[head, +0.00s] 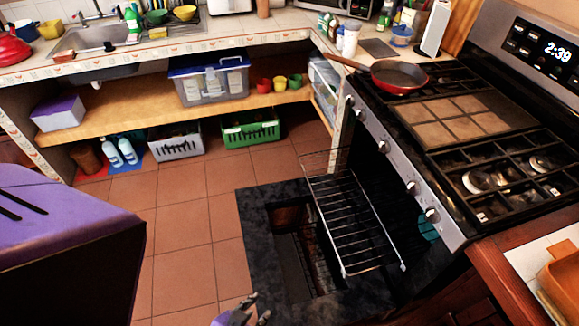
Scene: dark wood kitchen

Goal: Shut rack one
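The wire oven rack (352,215) is pulled out of the oven cavity under the stove. It slants over the lowered dark oven door (262,215). My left gripper (258,305) is at the bottom edge of the head view, left of the rack's near end and apart from it. Its fingertips look spread with nothing between them; the rest of it is cut off by the frame. My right gripper is out of view. The oven's inside is mostly in shadow.
The stove (455,130) carries a red pan (398,76). A wooden counter (500,275) stands at the lower right. Low shelves with a clear bin (212,84), a white basket (176,144) and a green basket (250,133) line the back. Tiled floor (185,225) is clear left of the door.

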